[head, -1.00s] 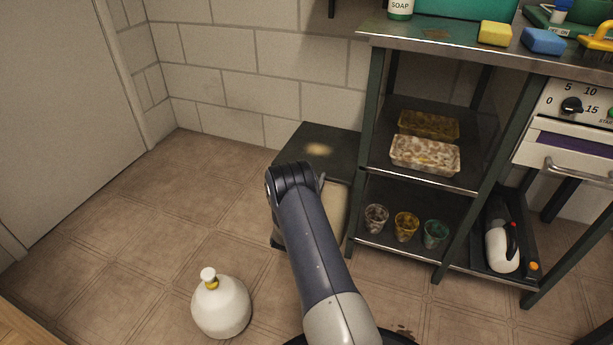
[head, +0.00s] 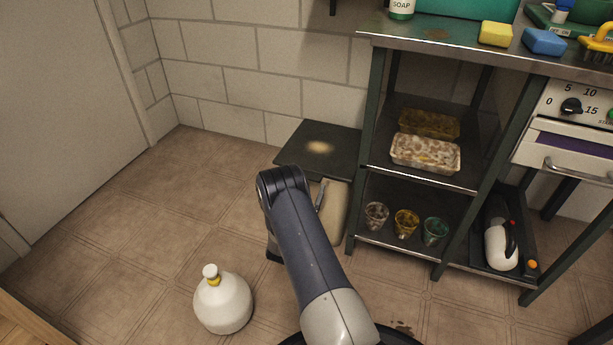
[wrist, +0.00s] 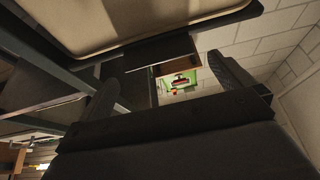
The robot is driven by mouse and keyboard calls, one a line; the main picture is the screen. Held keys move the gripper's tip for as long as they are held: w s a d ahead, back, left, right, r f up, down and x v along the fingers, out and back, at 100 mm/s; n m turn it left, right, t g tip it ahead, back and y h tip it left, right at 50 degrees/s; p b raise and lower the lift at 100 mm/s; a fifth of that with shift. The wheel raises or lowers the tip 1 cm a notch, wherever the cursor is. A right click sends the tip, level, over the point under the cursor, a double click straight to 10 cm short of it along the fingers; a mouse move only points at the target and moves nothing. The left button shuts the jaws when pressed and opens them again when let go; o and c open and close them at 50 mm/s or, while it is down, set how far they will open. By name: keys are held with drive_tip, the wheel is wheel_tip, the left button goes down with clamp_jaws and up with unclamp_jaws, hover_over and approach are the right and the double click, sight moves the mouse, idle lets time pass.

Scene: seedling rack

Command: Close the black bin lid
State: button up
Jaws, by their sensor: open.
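The black bin lid (head: 325,158) shows in the head view as a flat dark panel with a light spot, between the wall and the metal rack. A pale beige panel (head: 335,215) shows below its front edge, partly behind my arm. How far the lid stands open is not clear. My gripper (wrist: 168,88) is hidden by my arm in the head view. In the wrist view its two dark fingers are wide apart with nothing between them. A beige panel with a dark rim (wrist: 130,22) hangs across the top of that view, apart from the fingers; I cannot tell which bin part it is.
The rack (head: 362,170) stands close right of the lid, holding two trays and several cups (head: 406,222). A white bottle (head: 223,303) stands on the floor at the lower left. A white jug (head: 500,247) sits low at the right.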

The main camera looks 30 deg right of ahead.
drive_tip(key=p+v, duration=0.1)
drive_tip(key=v, duration=0.5)
drive_tip(key=shift+s+a+f, duration=0.15)
drive_tip(key=shift+a+f, duration=0.05)
drive_tip(key=b+x, duration=0.3)
drive_tip(key=x, duration=0.7)
drive_tip(key=shift+d+r, duration=0.15)
drive_tip(key=shift+d, duration=0.05)
drive_tip(key=shift+w+d+r, duration=0.2)
drive_tip(key=shift+w+r, duration=0.05)
drive_tip(key=shift+w, duration=0.05)
drive_tip(key=shift+r, duration=0.45)
